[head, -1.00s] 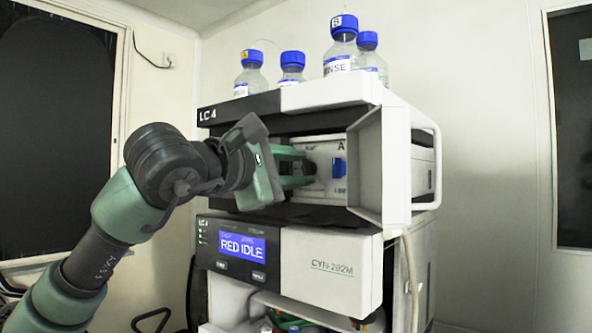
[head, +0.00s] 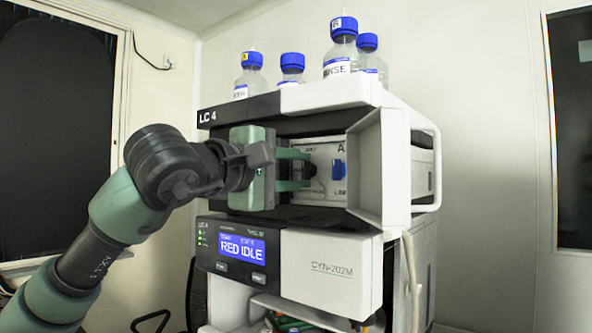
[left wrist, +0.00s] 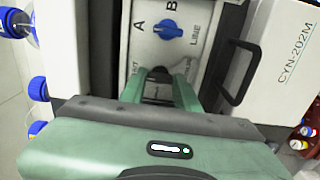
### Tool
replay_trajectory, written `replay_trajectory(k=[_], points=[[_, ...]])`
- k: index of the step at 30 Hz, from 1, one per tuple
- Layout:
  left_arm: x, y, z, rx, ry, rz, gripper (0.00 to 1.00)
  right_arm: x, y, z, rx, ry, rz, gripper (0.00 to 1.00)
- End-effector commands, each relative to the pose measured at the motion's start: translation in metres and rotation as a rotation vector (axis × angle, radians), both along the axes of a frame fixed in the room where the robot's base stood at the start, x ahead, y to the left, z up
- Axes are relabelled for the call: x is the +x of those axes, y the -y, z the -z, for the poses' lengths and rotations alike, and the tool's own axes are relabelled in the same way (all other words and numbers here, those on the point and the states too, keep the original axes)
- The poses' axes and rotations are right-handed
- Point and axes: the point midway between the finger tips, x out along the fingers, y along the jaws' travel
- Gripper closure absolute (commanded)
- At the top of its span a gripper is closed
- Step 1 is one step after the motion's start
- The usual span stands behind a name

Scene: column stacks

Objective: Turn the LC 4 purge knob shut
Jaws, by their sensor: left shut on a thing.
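The LC 4 unit stands in the middle of the head view, with a recessed pale valve panel (head: 324,190) in its open front bay. A dark knob (head: 310,171), which I take for the purge knob, sits on the left of this panel. My left gripper (head: 307,170) reaches in from the left, one finger above the other, shut on the dark knob. In the left wrist view the dark knob (left wrist: 159,73) shows between the fingertips, partly hidden. A blue selector knob (left wrist: 169,31), marked A, B and LINE, is beside it, untouched; it also shows in the head view (head: 338,169).
An open white door (head: 366,165) borders the bay on the right. Several blue-capped bottles (head: 340,52) stand on top. In the wrist view a black handle (left wrist: 237,72) is near the fingers.

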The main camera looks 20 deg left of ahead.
Motion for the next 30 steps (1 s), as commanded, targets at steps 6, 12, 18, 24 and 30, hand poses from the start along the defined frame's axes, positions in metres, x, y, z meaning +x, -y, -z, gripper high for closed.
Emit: replay_trajectory(k=[6, 12, 18, 24, 30], points=[[0.0, -0.002, -0.004, -0.001, 0.009, -0.004, 0.6, 0.0, 0.0, 0.0, 0.0, 0.0, 0.0, 0.64], [0.0, -0.001, -0.002, -0.002, 0.005, -0.002, 0.6, 0.0, 0.0, 0.0, 0.0, 0.0, 0.0, 0.64], [-0.007, -0.003, 0.0, -0.002, 0.006, -0.001, 0.6, 0.0, 0.0, 0.005, 0.0, 0.0, 0.0, 0.64], [-0.037, -0.015, 0.001, -0.002, 0.008, -0.003, 0.6, 0.0, 0.0, 0.02, 0.0, 0.0, 0.001, 0.64], [-0.064, -0.025, 0.0, -0.001, 0.006, -0.003, 0.6, 0.0, -0.001, 0.029, 0.001, 0.0, 0.001, 0.64]])
